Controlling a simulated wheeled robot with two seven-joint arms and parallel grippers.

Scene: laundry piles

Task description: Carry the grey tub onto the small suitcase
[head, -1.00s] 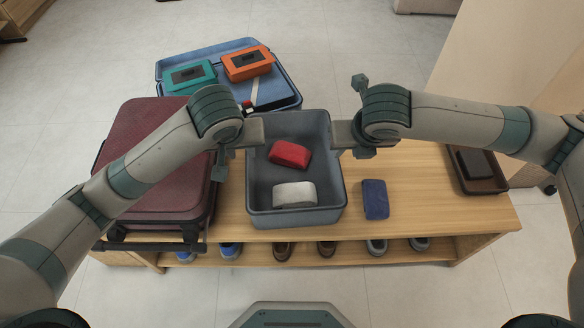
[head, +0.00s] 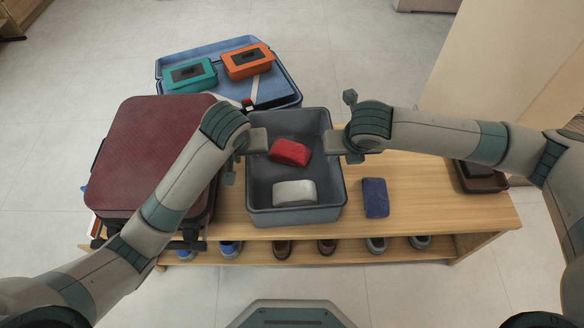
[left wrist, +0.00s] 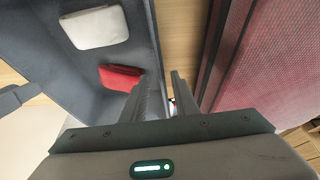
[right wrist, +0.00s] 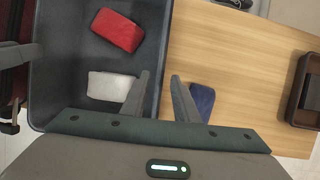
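The grey tub (head: 296,216) sits on the wooden bench, with a red folded cloth (head: 289,152) and a white one (head: 294,193) inside. The closed maroon suitcase (head: 150,150) lies flat to its left. My left gripper (head: 256,141) is at the tub's left wall and my right gripper (head: 336,141) at its right wall. In the left wrist view the fingers (left wrist: 160,88) stand apart on either side of the rim. In the right wrist view the fingers (right wrist: 161,88) also straddle the rim, apart. The tub's wall ends between the fingers are partly hidden.
A blue folded cloth (head: 375,198) lies on the bench (head: 430,205) right of the tub. A dark tray (head: 482,180) is at the right end. Behind is an open blue case (head: 275,92) with green and orange boxes. Several shoes stand on the lower shelf.

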